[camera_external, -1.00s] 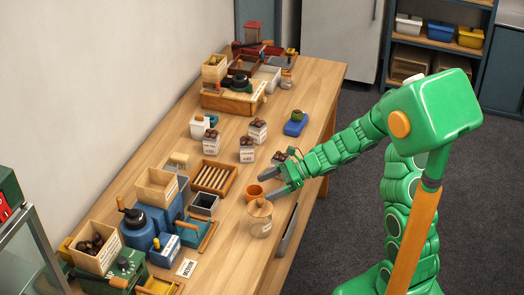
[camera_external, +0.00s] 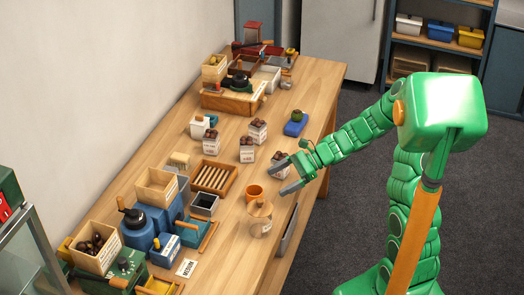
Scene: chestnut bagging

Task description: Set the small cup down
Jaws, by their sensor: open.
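A small orange cup (camera_external: 254,193) stands upright on the wooden table, just behind a clear jar with a wooden lid (camera_external: 260,222). My gripper (camera_external: 278,180) is open, just right of the cup and a little above the table. Its fingers are apart from the cup, and nothing shows between them. Part of a white bag of chestnuts (camera_external: 276,157) is hidden behind my gripper.
A slatted wooden tray (camera_external: 214,178) lies left of the cup. Several bags of chestnuts, one of them here (camera_external: 247,150), stand farther back. A blue block with a green item (camera_external: 295,124) lies near the right edge. The table (camera_external: 318,95) is clear at the far right.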

